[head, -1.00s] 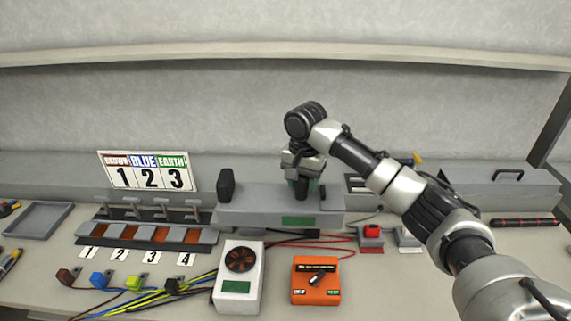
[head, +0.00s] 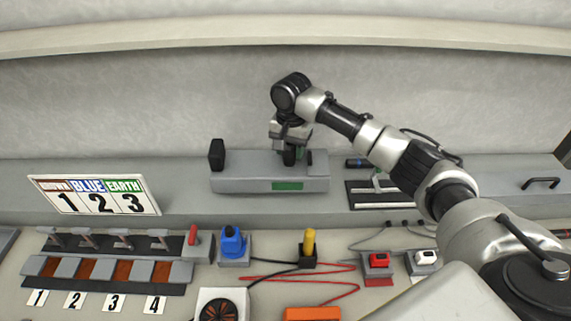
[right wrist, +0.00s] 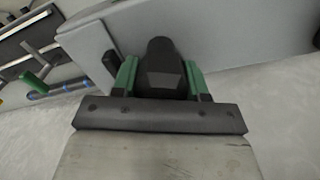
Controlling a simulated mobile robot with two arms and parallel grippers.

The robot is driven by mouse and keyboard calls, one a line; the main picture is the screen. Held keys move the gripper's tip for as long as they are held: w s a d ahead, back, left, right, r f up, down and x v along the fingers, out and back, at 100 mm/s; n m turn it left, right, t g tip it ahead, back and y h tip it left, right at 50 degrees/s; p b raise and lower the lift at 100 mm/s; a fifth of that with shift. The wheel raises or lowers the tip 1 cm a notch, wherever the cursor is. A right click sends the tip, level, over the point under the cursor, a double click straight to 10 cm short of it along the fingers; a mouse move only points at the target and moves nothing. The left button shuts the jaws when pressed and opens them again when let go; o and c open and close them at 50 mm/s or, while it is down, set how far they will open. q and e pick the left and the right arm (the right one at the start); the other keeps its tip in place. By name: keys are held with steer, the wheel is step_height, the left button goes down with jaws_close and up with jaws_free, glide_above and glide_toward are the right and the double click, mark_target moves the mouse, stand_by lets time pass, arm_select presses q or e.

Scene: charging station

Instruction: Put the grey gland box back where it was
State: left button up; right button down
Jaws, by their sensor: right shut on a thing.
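The grey gland box (head: 232,183) is a long grey box with a green label on its front and a tall black piece at its left end. It is at the back, in front of the wall, over the grey ledge; I cannot tell whether it touches it. My right gripper (head: 290,157) points down at the box's top, right of its middle. In the right wrist view, the green-edged fingers (right wrist: 160,80) are shut on a black rounded piece on the grey box (right wrist: 220,35). The fingertips are partly hidden. My left gripper is not in view.
A blue-topped part (head: 232,240) and a yellow-topped part (head: 309,242) stand in front of the ledge (head: 185,205). A numbered sign (head: 95,195) is at left. A black frame (head: 375,196) lies right of the box. Red (head: 377,262) and white (head: 426,258) switches stand at right.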

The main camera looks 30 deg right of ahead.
mark_target(290, 163)
steer(key=shift+f, duration=0.85)
step_height(290, 163, down, 2)
steer(key=shift+w+f+p, duration=0.1)
steer(key=shift+f+p, duration=0.15)
steer(key=shift+p, duration=0.1)
steer(key=shift+f, duration=0.6)
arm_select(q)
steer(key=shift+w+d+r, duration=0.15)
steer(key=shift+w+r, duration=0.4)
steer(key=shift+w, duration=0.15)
arm_select(e)
steer(key=c, duration=0.6)
jaws_free()
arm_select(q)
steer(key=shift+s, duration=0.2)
